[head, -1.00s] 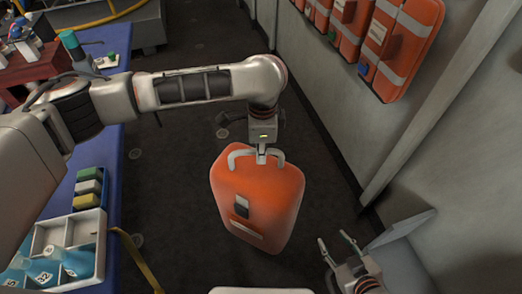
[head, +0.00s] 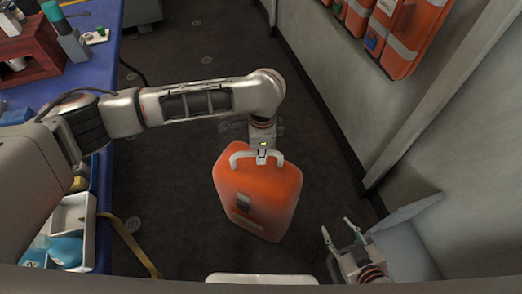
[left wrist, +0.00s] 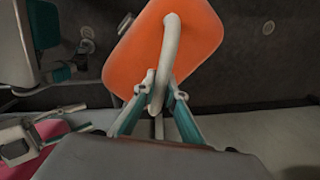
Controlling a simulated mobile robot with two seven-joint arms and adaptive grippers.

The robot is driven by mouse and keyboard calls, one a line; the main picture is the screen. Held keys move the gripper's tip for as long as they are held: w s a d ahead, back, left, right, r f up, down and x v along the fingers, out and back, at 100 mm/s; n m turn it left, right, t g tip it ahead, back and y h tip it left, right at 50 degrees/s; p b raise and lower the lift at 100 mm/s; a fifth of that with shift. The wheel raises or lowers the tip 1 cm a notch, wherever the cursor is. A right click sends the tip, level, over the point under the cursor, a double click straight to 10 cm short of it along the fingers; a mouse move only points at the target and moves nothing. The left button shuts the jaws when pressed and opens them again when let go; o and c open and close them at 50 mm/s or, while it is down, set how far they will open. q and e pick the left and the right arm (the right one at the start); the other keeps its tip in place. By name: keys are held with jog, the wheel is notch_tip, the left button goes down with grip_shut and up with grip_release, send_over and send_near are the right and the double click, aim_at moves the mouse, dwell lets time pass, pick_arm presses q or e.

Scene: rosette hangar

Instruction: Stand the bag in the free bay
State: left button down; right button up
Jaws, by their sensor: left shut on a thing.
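The bag (head: 262,190) is orange with a white carry handle and a small dark and pale patch on its face. It hangs tilted in the air over the dark floor. My left gripper (head: 262,154) is shut on its handle. The left wrist view shows the handle (left wrist: 171,48) between the teal fingers of my left gripper (left wrist: 164,90), with the orange bag (left wrist: 204,30) beyond. My right gripper (head: 338,233) is at the lower right with its fingers apart and empty. I cannot make out a free bay.
Several orange bags with grey bands (head: 403,40) are on the right wall at the top. A blue table (head: 98,110) stands at the left, with a white divided tray (head: 80,217). A grey panel (head: 408,212) juts out at the lower right. Dark floor (head: 190,110) lies open between.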

aim_at(261, 166)
pick_arm(q)
notch_tip(261, 166, down, 4)
jog(key=shift+w+d+b, duration=0.1)
jog(key=shift+d+b, duration=0.05)
jog(key=shift+b, duration=0.7)
jog(key=shift+f, duration=0.15)
jog(key=shift+w, duration=0.1)
jog(key=c, duration=2.1)
grip_release()
jog(key=shift+s+a+f, duration=0.2)
jog(key=shift+f, duration=0.05)
jog(key=shift+s, duration=0.1)
jog(key=shift+f, duration=0.1)
notch_tip(261, 166, up, 4)
jog(key=shift+f+p, duration=0.1)
jog(key=shift+p, duration=0.7)
jog(key=r+p, duration=0.1)
jog(key=r, duration=0.2)
jog(key=r+p, duration=0.2)
jog(key=r, duration=0.2)
jog(key=shift+s+d+r, duration=0.1)
jog(key=shift+s+r, duration=0.1)
jog(key=shift+r, duration=0.35)
jog(key=shift+s, duration=0.1)
pick_arm(e)
jog(key=shift+w+a+r, duration=0.1)
jog(key=shift+a+r, duration=0.05)
jog(key=shift+r, duration=0.5)
jog(key=shift+a+r, duration=0.15)
jog(key=shift+r, duration=0.45)
